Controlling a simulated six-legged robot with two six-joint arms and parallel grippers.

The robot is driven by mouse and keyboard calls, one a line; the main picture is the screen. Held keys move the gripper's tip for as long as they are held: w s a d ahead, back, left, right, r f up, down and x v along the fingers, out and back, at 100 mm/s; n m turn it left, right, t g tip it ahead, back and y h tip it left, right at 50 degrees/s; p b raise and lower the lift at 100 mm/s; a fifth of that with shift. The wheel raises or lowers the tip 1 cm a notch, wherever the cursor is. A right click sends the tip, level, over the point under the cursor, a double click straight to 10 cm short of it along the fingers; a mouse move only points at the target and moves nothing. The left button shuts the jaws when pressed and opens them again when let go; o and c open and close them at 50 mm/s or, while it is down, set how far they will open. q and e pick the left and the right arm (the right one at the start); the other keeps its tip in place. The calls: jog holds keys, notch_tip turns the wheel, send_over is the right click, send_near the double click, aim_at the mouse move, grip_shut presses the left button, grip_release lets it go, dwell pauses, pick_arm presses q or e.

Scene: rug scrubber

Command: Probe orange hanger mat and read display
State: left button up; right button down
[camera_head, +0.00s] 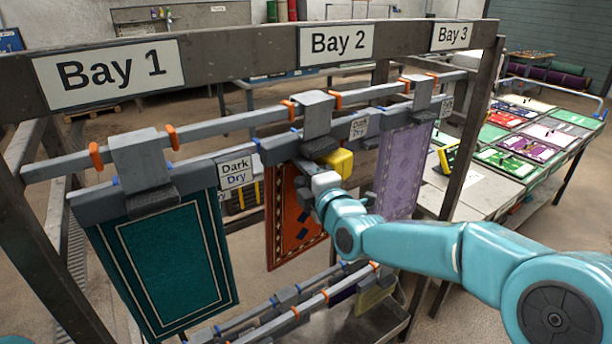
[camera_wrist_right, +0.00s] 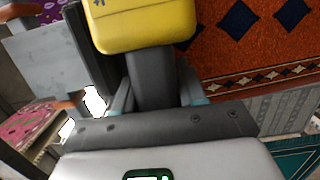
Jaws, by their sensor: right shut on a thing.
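The orange mat (camera_head: 284,225) with dark blue diamonds hangs from a clamp under the Bay 2 sign. It also fills the upper right of the right wrist view (camera_wrist_right: 222,58). My right gripper (camera_head: 318,183) is in front of the mat's upper part, shut on a yellow probe (camera_head: 338,161). In the wrist view the probe shows a yellow head (camera_wrist_right: 142,28) and a dark grey neck between the fingers. I cannot tell whether its tip touches the mat. A lit green display (camera_wrist_right: 148,175) is cut off at the wrist view's bottom edge, unreadable. My left gripper is not in view.
A teal mat (camera_head: 170,262) hangs in Bay 1 and a lilac mat (camera_head: 402,172) in Bay 3. Metal rails and posts frame the bays. A table with colourful samples (camera_head: 530,130) and a yellow-black object (camera_head: 447,158) stands at the right.

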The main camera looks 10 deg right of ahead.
jog(key=shift+x, duration=1)
jog(key=shift+s+a, duration=0.1)
dwell(0.3)
